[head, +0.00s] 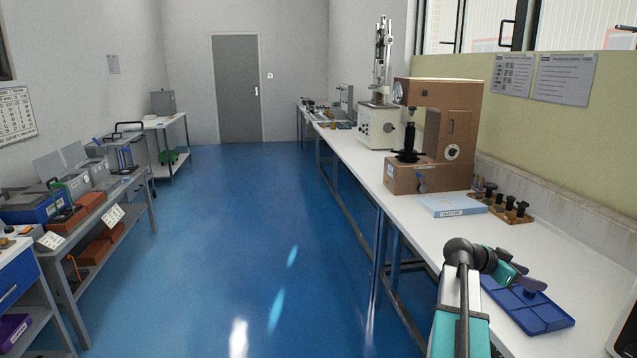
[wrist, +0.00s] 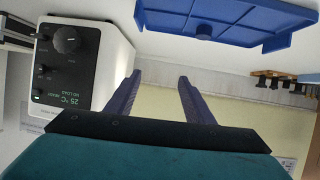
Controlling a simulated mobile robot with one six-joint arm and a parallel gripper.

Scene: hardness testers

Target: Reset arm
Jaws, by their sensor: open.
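My arm rises at the lower right of the head view, and my gripper (head: 522,279) is over the white bench beside a blue compartment tray (head: 548,319). In the wrist view my gripper (wrist: 160,76) shows two dark purple fingers spread apart with nothing between them. The blue tray (wrist: 265,24) shows at the top of that view, beyond the fingertips and apart from them. A small dark blue round piece (wrist: 204,32) shows at the tray; whether it is loose cannot be told.
A white device with a dark display panel (wrist: 67,68) is close left of the fingers in the wrist view. A brown hardness tester (head: 435,135), a light blue box (head: 453,204) and a wooden rack (head: 513,216) with black-topped pieces stand further along the bench. The blue floor is clear.

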